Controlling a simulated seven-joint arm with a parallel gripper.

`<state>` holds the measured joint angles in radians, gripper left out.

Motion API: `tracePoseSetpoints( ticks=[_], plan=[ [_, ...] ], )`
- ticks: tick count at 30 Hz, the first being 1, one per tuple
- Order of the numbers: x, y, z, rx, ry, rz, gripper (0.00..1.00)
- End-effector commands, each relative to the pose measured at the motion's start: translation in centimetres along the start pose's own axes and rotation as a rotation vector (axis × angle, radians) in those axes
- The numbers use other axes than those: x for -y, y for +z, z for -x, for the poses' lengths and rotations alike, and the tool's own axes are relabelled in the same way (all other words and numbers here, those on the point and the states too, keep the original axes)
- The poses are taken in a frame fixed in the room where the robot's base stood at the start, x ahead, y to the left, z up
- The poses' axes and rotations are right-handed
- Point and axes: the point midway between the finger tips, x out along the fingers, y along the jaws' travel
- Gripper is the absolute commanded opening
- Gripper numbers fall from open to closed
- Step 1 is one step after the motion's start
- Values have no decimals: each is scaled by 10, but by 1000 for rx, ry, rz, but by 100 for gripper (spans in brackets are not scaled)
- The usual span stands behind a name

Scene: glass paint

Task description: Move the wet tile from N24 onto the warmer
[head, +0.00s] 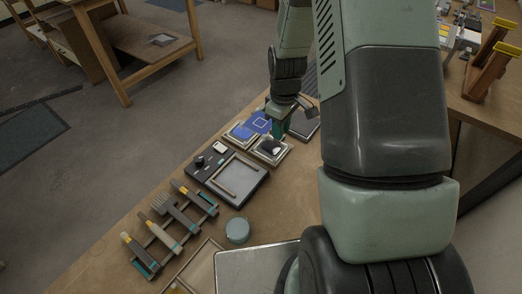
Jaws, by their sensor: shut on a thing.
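My gripper (278,136) is small in the head view, pointing down over a pale square stand (283,157). It is shut on a dark tile (271,146), which is at the top of this stand. Whether the tile touches the stand or is slightly raised I cannot tell. No N24 label is readable. The likely warmer (262,177) is a flat dark unit just left of and nearer than the stand. It has a pale square plate with a raised frame, and a knob and small white display on its panel. No tile lies on its plate.
A second stand with a blue tile (240,131) and a blue square with a white outline (259,121) are beside the gripper. A brush rack (172,222) and a round teal tin (237,230) stand nearer. My arm hides the bench's right side.

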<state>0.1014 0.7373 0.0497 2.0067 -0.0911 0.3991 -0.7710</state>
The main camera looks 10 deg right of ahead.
Motion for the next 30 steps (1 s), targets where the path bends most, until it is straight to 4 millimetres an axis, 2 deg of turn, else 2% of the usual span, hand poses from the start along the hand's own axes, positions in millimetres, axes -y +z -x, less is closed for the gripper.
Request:
tracePoseSetpoints(
  ticks=[1,6,9,12,18,30],
  plan=[
    [-28,5,-5,-1,0,-11,0],
    [-99,27,-13,-1,-1,-10,0],
    [-129,41,-16,-2,-1,-8,0],
    [-148,51,-18,-2,-1,-7,0],
    [-161,60,-23,-2,-2,-4,0],
    [-160,59,-60,-2,-2,-4,0]
  ],
)
